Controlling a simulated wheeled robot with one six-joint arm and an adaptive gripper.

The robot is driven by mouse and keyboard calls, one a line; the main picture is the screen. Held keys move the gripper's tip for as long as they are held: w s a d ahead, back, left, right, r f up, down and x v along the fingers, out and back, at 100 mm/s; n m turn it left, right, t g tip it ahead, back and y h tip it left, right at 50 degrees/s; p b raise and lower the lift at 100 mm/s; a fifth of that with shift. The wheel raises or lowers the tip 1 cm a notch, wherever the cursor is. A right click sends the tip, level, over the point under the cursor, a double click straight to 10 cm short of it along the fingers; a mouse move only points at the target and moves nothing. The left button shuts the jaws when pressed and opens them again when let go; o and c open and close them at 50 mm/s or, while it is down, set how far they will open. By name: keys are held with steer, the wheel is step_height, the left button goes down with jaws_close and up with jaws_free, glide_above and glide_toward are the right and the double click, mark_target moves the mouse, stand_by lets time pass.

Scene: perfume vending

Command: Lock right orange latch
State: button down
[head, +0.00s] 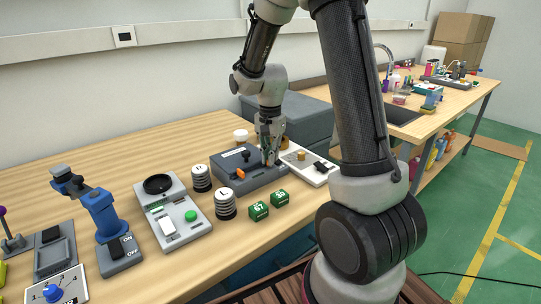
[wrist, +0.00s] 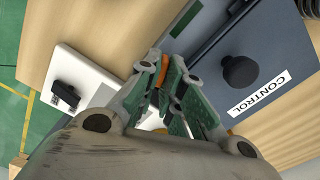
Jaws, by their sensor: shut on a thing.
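The dark grey control box (head: 258,181) lies on the wooden table, with a white label and a black knob (head: 246,155) on its lid. Its left orange latch (head: 240,173) shows at the front edge. My gripper (head: 269,155) is at the right end of the box, pointing down. In the wrist view my gripper (wrist: 172,85) is shut on the right orange latch (wrist: 189,59); only a small orange part shows between the green-padded fingers. The CONTROL label (wrist: 258,92) shows on the lid. The fingers hide most of the right latch, so its angle cannot be told.
A white device (head: 306,165) stands close to the right of the box. Two green cubes (head: 259,211) and two striped cylinders (head: 224,204) stand in front and to the left. A white-grey scale (head: 172,214) is further left. A white round jar (head: 240,136) stands behind the box.

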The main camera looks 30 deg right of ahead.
steer(key=n, duration=0.6)
steer(key=shift+w+a, duration=0.1)
steer(key=n, duration=0.7)
steer(key=shift+a, duration=0.1)
steer(key=shift+n, duration=0.3)
steer(key=c, duration=1.8)
jaws_free()
steer(key=shift+c, duration=0.2)
steer(key=shift+r, duration=0.1)
step_height(320, 180, up, 12)
